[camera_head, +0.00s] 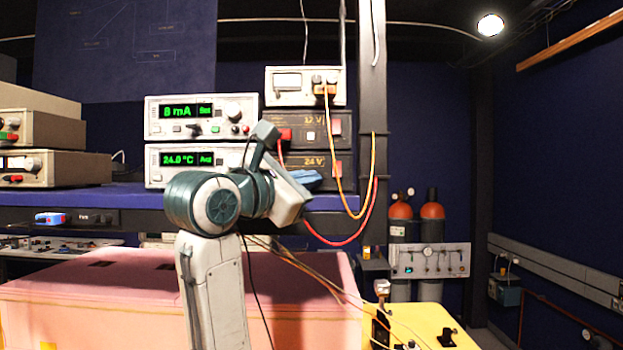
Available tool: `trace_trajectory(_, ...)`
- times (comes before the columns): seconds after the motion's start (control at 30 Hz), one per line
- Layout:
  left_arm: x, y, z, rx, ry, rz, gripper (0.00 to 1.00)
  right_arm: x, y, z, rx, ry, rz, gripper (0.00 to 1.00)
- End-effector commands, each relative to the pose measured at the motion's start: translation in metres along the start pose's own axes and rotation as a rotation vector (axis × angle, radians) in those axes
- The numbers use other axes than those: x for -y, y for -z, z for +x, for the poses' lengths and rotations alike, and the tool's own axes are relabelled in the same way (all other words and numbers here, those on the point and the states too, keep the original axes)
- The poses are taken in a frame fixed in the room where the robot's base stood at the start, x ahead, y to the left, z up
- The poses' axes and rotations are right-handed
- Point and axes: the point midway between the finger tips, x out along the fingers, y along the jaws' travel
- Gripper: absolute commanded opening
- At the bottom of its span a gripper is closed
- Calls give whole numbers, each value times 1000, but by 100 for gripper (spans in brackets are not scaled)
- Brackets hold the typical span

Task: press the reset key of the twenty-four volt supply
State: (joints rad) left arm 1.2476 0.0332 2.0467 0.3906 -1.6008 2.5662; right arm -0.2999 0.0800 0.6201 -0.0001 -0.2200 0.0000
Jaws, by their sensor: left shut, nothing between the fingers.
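The twenty-four volt supply (308,160) is a dark box marked "24 V" on the blue bench shelf, under a similar dark box marked "12 V" (312,122). A red switch (337,168) shows at its right end. Its lower left front is hidden behind my left wrist, and I cannot make out its reset key. The 12 V box shows a small pale key (311,135). My left gripper (305,180) is in front of the 24 V box, shut and empty. Its fingertips are hard to make out, and I cannot tell whether they touch the box. My right gripper is out of view.
Two meters with green displays (200,117) stand left of the supplies. A small pale instrument (305,86) sits on top. Orange and red cables (374,200) hang by the dark post (372,100) on the right. A pink foam block (90,290) fills the lower left.

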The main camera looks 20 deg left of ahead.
Motion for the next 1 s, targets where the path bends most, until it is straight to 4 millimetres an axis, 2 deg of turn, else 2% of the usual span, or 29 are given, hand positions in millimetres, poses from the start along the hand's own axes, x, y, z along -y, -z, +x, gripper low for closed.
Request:
trace_trajectory(0.57, -3, 3, 6, 0, 0, 0, 0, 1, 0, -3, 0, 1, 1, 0)
trace_trajectory(1.0, -1, 1, 2, 0, 0, 0, 0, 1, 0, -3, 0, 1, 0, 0)
